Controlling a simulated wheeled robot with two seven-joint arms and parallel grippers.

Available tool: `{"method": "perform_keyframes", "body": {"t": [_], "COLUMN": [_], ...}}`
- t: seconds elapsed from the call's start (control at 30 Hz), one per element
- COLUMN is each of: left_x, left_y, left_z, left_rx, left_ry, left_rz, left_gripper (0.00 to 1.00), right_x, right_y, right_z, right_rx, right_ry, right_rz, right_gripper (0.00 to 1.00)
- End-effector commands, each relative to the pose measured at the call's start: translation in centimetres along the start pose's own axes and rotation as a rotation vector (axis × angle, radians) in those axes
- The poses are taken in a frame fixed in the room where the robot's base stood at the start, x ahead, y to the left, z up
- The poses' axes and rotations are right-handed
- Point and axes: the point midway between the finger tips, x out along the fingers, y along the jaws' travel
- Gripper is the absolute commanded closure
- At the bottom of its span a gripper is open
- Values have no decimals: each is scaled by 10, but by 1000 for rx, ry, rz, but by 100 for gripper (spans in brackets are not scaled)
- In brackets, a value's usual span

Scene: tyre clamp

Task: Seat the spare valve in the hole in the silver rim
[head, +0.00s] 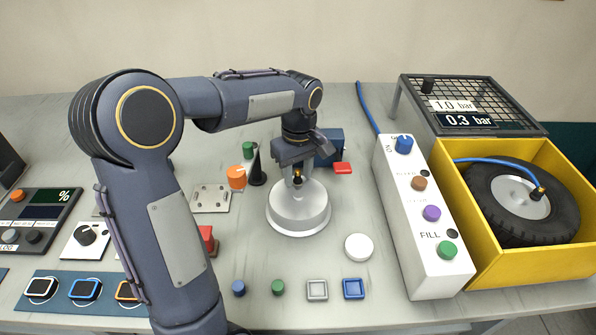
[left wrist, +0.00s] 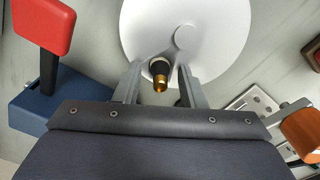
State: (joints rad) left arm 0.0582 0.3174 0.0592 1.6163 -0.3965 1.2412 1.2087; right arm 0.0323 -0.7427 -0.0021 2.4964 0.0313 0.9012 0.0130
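The silver rim (head: 298,212) stands on the table below my left gripper, and its pale round face (left wrist: 225,30) fills the top of the left wrist view. The spare valve (head: 297,178), black with a brass tip, is at the rim's top; in the left wrist view the valve (left wrist: 159,78) points its brass end toward the camera. My left gripper (head: 296,170) is pointing down over the rim. Its two fingers (left wrist: 159,84) stand either side of the valve with a visible gap on each side. The hole is hidden, so I cannot tell how deep the valve sits. My right gripper is out of view.
An orange cylinder (head: 236,177), a black cone (head: 257,170) and a holed metal plate (head: 211,198) stand left of the rim. A blue block with a red piece (head: 342,168) is behind right. A white disc (head: 359,246) lies front right. A white control box (head: 415,220) and yellow crate (head: 470,255) are right.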

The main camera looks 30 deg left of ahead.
Motion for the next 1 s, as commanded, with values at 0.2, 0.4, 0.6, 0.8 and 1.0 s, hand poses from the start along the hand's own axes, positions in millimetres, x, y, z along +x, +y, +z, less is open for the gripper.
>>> {"method": "perform_keyframes", "body": {"t": [0.2,0.4,0.6,0.8,1.0], "left_x": [-14,-55,-96,-119,-124], "left_y": [1,1,1,0,-3], "left_z": [0,0,0,0,2], "left_rx": [0,0,0,0,12], "left_ry": [2,3,2,1,-1], "left_rz": [3,5,4,1,8], "left_gripper": [63,63,63,63,63], "right_x": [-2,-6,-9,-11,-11], "right_y": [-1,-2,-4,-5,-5], "right_z": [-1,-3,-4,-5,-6], "right_rx": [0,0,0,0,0], "right_ry": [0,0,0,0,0], "right_rz": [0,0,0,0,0], "right_gripper": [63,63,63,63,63]}}
